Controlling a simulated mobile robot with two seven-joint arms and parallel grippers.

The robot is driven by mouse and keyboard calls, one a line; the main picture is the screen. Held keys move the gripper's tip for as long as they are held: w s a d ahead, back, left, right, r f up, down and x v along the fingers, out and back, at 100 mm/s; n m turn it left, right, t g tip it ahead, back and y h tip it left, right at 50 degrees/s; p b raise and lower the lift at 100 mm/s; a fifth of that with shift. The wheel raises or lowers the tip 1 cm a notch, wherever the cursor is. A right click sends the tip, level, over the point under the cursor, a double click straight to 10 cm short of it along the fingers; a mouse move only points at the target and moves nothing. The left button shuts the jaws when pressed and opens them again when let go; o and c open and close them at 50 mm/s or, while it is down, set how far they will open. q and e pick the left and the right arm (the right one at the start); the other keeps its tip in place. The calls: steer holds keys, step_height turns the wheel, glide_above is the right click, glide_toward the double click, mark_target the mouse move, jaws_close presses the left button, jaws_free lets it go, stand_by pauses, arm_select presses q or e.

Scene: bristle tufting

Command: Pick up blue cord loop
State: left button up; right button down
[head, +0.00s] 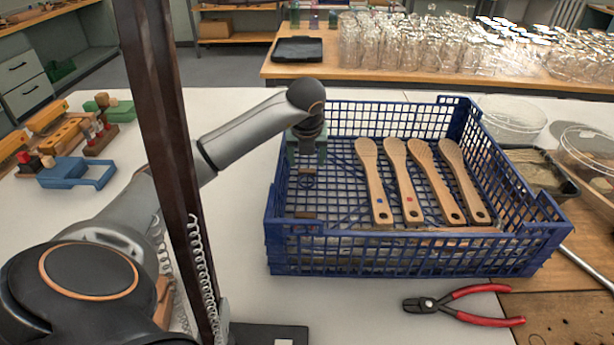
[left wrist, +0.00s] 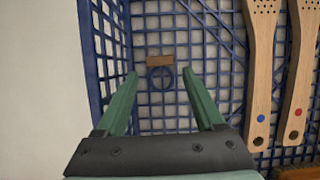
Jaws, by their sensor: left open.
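A small blue cord loop (left wrist: 160,90) with a brown tag (left wrist: 160,60) at its far side lies on the mesh floor of the blue crate (head: 400,268), in the crate's left part. The tag also shows in the head view (head: 308,171). My left gripper (head: 307,160) is inside the crate's left end, pointing down. In the left wrist view, its two green fingers (left wrist: 160,74) are apart, with the loop seen between their tips and nothing held. How high the tips are above the loop is hard to tell. My right gripper is not in view.
The crate's left wall (left wrist: 97,50) is close to the left finger. Red-handled pliers (head: 465,304) lie in front. A blue wooden piece (head: 78,175) sits far left.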

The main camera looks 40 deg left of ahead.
mark_target(307, 172)
arm_select(q)
steer(key=x, duration=0.4)
steer(key=shift+a+f, duration=0.1)
steer(key=shift+f, duration=0.15)
steer(key=shift+c, duration=0.2)
steer(key=c, duration=1)
